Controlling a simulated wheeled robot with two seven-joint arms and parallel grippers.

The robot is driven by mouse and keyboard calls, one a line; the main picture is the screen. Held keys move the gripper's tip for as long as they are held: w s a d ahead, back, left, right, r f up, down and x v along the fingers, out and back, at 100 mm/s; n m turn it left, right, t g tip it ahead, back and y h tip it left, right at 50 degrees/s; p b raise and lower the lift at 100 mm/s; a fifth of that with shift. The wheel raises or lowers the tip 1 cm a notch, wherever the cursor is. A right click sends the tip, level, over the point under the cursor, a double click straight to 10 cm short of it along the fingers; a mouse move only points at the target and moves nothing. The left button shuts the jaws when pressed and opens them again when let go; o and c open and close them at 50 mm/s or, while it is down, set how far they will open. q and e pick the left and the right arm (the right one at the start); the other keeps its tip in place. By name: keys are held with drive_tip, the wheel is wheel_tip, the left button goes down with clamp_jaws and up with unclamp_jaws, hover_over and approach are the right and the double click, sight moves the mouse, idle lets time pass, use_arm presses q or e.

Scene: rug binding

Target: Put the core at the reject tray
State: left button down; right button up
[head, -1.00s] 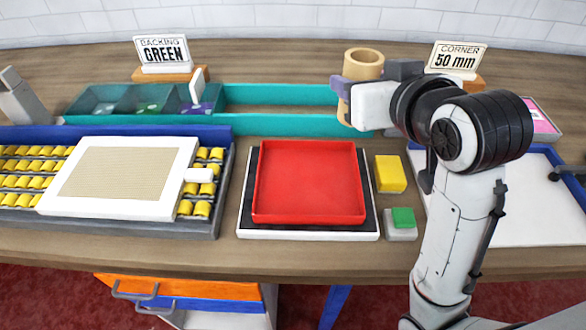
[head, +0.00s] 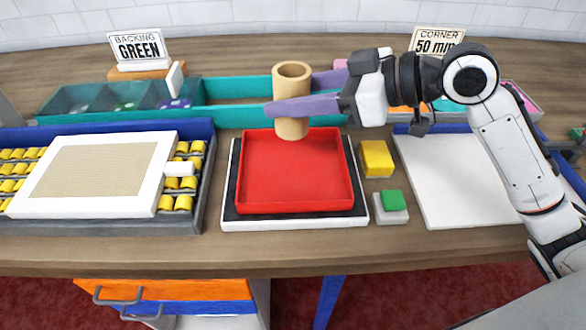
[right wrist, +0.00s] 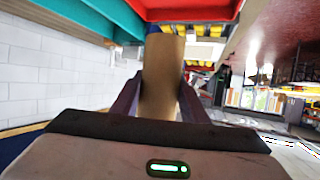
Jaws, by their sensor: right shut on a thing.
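The core is a tan hollow cardboard tube (head: 291,88), held upright with its open end up. My right gripper (head: 293,105) is shut on it, with purple fingers on either side. In the head view the core's lower end overlaps the back edge of the red reject tray (head: 297,175); whether it touches cannot be told. The tray is empty and sits on a black-topped white base. In the right wrist view the core (right wrist: 162,80) stands between the two fingers, with a red edge beyond it. My left gripper is not in view.
A teal bin (head: 225,90) runs behind the tray. A yellow block (head: 376,158) and a green-topped block (head: 391,203) stand right of the tray. A white framed panel (head: 95,175) lies over yellow rollers at left. A white sheet (head: 460,190) lies at right.

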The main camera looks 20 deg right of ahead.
wheel_tip(320, 180, down, 9)
drive_tip(key=shift+f, duration=0.35)
drive_tip(key=shift+f+b, duration=0.2)
drive_tip(key=shift+b, duration=0.2)
drive_tip(key=o, duration=1.3)
drive_tip(key=shift+s, duration=0.1)
